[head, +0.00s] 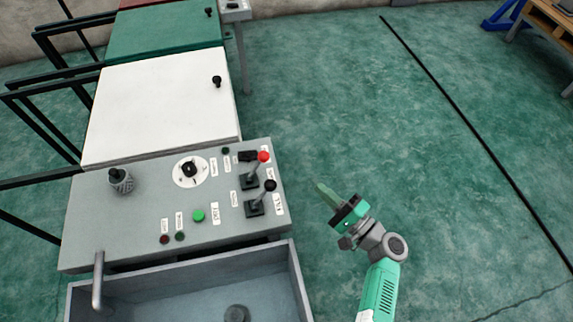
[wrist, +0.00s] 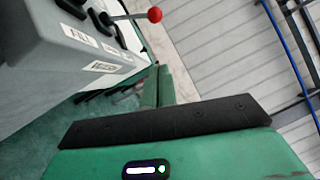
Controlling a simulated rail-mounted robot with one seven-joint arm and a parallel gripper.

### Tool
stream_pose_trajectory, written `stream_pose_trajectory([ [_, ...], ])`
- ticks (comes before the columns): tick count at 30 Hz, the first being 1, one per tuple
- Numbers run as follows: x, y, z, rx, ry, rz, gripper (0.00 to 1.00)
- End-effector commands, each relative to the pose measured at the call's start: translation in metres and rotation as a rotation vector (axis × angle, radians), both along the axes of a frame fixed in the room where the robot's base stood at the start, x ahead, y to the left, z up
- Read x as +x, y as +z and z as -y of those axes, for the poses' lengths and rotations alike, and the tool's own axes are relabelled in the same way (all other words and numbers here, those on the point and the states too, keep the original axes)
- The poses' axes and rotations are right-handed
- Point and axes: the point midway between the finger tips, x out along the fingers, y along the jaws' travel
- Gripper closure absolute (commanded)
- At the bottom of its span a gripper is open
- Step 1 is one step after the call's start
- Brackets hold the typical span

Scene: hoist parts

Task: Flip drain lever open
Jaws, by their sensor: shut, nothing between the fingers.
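A lever with a red ball knob (head: 263,156) and a lever with a black ball knob (head: 270,185) stand at the right end of the grey control panel (head: 130,225). Both rods lean up and to the right from dark bases. The panel labels are too small to read surely in the head view, so I cannot tell which lever is the drain one. The red knob (wrist: 155,14) and a FILL label (wrist: 80,36) show in the wrist view. My gripper (head: 319,187) is shut and empty, right of the panel, apart from both levers. Its green fingers (wrist: 158,88) also show in the wrist view.
A grey sink basin (head: 190,295) with a pipe spout (head: 98,280) lies in front of the panel. A dial (head: 190,169), a green button (head: 198,215) and a knurled knob (head: 121,181) are on the panel. A white lid (head: 155,105) lies behind. Open floor lies right.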

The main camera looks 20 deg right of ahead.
Motion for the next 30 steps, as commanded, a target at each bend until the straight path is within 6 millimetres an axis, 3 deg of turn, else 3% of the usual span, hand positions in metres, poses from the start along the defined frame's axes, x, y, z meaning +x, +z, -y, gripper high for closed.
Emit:
stream_pose_trajectory([
  [5,0.004,0.001,-0.002,-0.001,0.002,0.0,1.0],
  [8,0.017,0.002,-0.007,-0.003,0.004,0.0,1.0],
  [20,0.095,0.015,-0.037,-0.003,0.004,0.0,1.0],
  [24,0.102,0.024,-0.058,-0.004,0.003,-0.001,1.0],
  [30,0.108,0.028,-0.07,-0.003,0.001,-0.001,1.0],
])
